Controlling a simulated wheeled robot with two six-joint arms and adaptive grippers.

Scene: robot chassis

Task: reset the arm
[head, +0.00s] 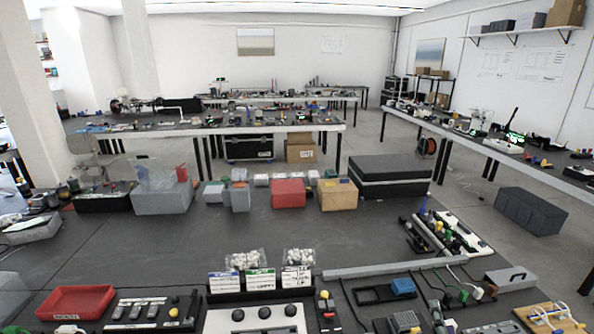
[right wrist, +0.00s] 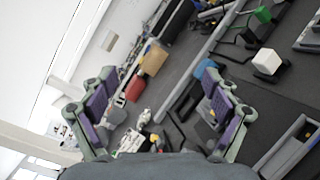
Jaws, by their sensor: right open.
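My right gripper (right wrist: 158,108) shows in the right wrist view. Its two green-grey fingers with purple pads stand wide apart, one at the left and one at the right of the picture. Nothing is held between them. The gap looks down over the dark workbench and its parts, and the fingers appear clear of them. The right wrist view is tilted. I cannot make out either gripper in the head view, and my left gripper shows in no view.
The dark workbench (head: 290,235) holds a red tray (head: 75,303), a red box (head: 288,193), a cardboard box (head: 338,194), a grey box (head: 161,198) and a black case (head: 390,177). A blue block (head: 403,287) lies at the right front. The bench's middle is mostly clear.

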